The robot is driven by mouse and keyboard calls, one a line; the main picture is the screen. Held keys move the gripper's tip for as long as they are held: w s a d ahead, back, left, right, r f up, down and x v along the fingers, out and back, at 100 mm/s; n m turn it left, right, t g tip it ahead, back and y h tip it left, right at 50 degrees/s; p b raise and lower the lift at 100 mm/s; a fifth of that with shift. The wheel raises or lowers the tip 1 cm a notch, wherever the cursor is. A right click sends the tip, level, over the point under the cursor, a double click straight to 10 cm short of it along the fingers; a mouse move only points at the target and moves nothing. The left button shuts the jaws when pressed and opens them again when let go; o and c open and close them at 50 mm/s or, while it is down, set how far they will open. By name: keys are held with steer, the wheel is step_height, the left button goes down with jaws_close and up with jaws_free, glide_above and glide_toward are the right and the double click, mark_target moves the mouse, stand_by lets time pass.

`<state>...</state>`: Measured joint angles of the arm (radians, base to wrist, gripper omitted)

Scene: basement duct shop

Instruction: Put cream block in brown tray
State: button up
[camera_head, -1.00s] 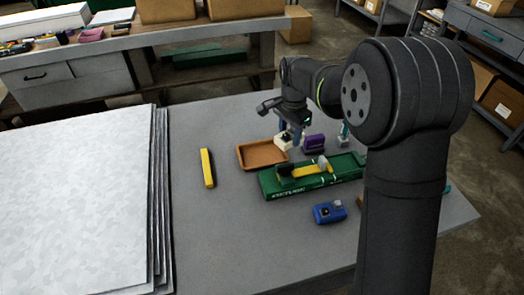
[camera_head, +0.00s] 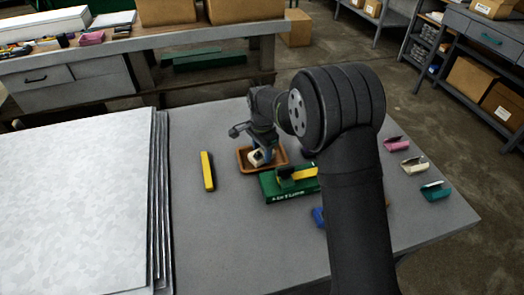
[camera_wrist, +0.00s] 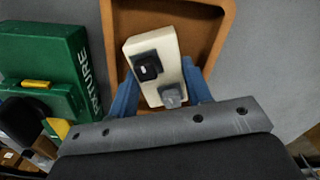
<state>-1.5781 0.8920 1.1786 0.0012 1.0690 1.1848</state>
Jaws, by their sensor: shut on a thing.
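The cream block (camera_wrist: 156,50) has a dark square and a grey piece on its top face. It sits between the two blue fingers of my gripper (camera_wrist: 160,95), which is shut on it. The brown tray (camera_wrist: 222,45) is directly under the block in the wrist view. In the head view, my gripper (camera_head: 262,150) is over the brown tray (camera_head: 243,165) and the cream block (camera_head: 255,158) shows inside the tray's outline. I cannot tell whether the block touches the tray floor.
A yellow bar (camera_head: 207,171) lies to the left. Pink (camera_head: 396,144), cream (camera_head: 413,165) and teal (camera_head: 435,191) items lie at the right. A blue item (camera_head: 318,216) is partly hidden by my arm.

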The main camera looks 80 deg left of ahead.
mark_target(262, 152)
steer(key=shift+f, duration=0.15)
steer(key=o, duration=1.3)
steer(key=shift+c, duration=0.2)
step_height(262, 152, up, 12)
steer(key=shift+r, duration=0.2)
steer(key=shift+f, duration=4.2)
